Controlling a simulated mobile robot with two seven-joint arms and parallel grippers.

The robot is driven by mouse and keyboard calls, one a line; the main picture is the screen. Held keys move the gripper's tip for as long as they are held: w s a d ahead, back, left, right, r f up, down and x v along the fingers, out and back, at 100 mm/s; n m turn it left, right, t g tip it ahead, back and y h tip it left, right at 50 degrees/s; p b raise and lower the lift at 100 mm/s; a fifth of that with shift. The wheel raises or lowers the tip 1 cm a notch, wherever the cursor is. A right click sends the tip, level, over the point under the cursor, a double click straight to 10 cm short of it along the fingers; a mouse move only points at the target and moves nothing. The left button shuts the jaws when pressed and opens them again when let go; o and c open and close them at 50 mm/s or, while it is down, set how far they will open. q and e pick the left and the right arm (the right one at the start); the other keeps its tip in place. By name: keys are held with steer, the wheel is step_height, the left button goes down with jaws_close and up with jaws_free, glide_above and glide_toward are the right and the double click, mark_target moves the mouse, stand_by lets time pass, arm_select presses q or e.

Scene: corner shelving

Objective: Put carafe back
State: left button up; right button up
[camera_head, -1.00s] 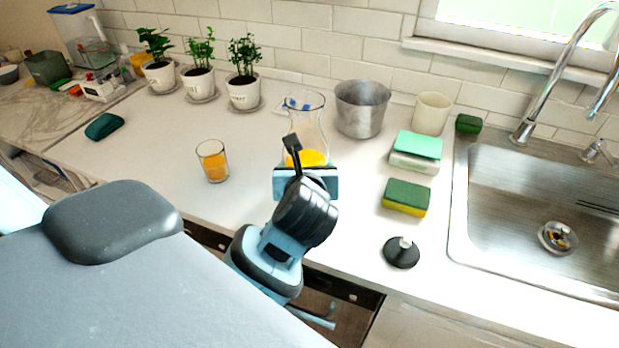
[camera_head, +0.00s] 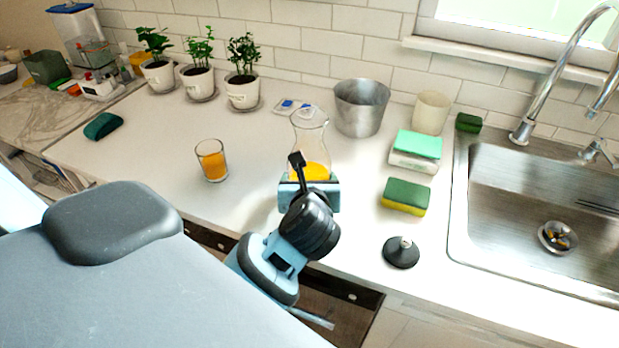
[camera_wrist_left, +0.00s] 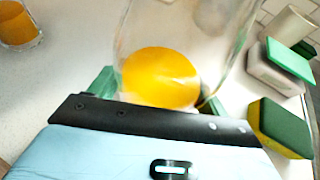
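The clear glass carafe (camera_head: 312,140) with orange juice in its bottom is upright at the middle of the white counter. My left gripper (camera_head: 308,190) is at its near side, low on the body. In the left wrist view the green fingers lie on both sides of the carafe (camera_wrist_left: 160,75), shut on it. The carafe's base is hidden by the gripper, so I cannot tell whether it touches the counter. My right gripper is not in view.
A glass of juice (camera_head: 212,162) stands to the left. A metal pot (camera_head: 361,108) and a cream cup (camera_head: 431,113) stand behind right. Sponges (camera_head: 405,197) and a black knobbed disc (camera_head: 401,252) lie right, before the sink (camera_head: 540,200). Potted plants (camera_head: 243,90) line the wall.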

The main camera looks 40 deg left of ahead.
arm_select(q)
steer(key=shift+o, duration=1.4)
steer(key=shift+r, duration=0.15)
steer(key=shift+s+d+r, duration=0.15)
steer(key=v, duration=1)
steer(key=shift+v, duration=0.8)
steer(key=shift+s+d, duration=0.1)
